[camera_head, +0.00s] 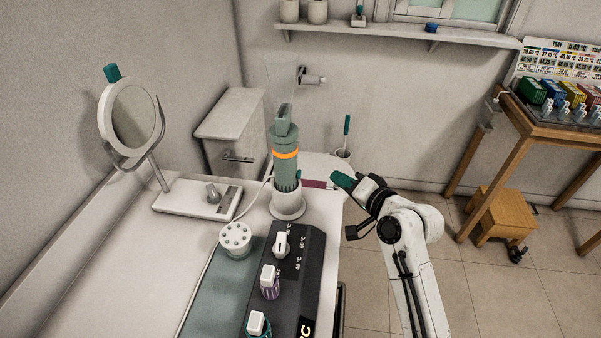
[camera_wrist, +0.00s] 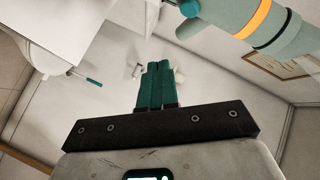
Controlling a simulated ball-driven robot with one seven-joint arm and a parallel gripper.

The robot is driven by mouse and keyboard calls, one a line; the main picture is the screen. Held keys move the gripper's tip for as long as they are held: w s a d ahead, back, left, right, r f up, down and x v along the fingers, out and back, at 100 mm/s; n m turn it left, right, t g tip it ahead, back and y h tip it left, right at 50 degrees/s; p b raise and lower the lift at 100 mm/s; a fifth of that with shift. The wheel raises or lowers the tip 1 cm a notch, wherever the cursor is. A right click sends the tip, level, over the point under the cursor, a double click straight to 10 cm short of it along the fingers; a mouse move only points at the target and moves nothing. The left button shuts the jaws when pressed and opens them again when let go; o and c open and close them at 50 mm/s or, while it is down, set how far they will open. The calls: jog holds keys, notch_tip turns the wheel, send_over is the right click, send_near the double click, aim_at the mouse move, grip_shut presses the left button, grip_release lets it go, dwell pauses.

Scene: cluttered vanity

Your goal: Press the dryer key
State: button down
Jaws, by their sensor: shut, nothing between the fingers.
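The dryer (camera_head: 285,160) is a grey-green upright cylinder with an orange ring. It stands in a white round holder (camera_head: 288,205) on the vanity top. A small teal piece (camera_head: 299,175) shows low on the dryer's right side; I cannot tell surely whether it is the key. In the wrist view the dryer (camera_wrist: 262,22) crosses the upper right, with a teal piece (camera_wrist: 189,8) by its lower end. My gripper (camera_head: 337,178) has teal fingers and is to the right of the dryer, apart from it. Its fingers are shut and empty in the wrist view (camera_wrist: 155,68).
A dark panel (camera_head: 308,268) with a white switch and bottles stands in front of the holder. A white cup with holes (camera_head: 236,239) and a round mirror (camera_head: 133,115) stand left. A brush (camera_head: 346,127) stands behind my gripper.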

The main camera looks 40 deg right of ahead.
jog(key=shift+w+a+p, duration=0.3)
jog(key=shift+w+a, duration=0.55)
jog(key=shift+w, duration=0.2)
jog(key=shift+w+a+p, duration=0.3)
jog(key=shift+w+a, duration=0.5)
jog(key=shift+w, duration=0.25)
jog(key=shift+w+a, duration=0.1)
dwell(0.5)
jog(key=shift+w+a+p, duration=0.15)
jog(key=shift+w+p, duration=0.1)
jog(key=shift+p, duration=0.05)
jog(key=shift+w+a, duration=0.4)
jog(key=shift+w, duration=0.05)
dwell(0.9)
jog(key=shift+s, duration=0.1)
jog(key=shift+s+d, duration=0.6)
jog(key=shift+s, duration=0.1)
jog(key=shift+s+d, duration=0.8)
jog(key=shift+s, duration=0.2)
jog(key=shift+s+d, duration=0.8)
jog(key=shift+s, duration=0.2)
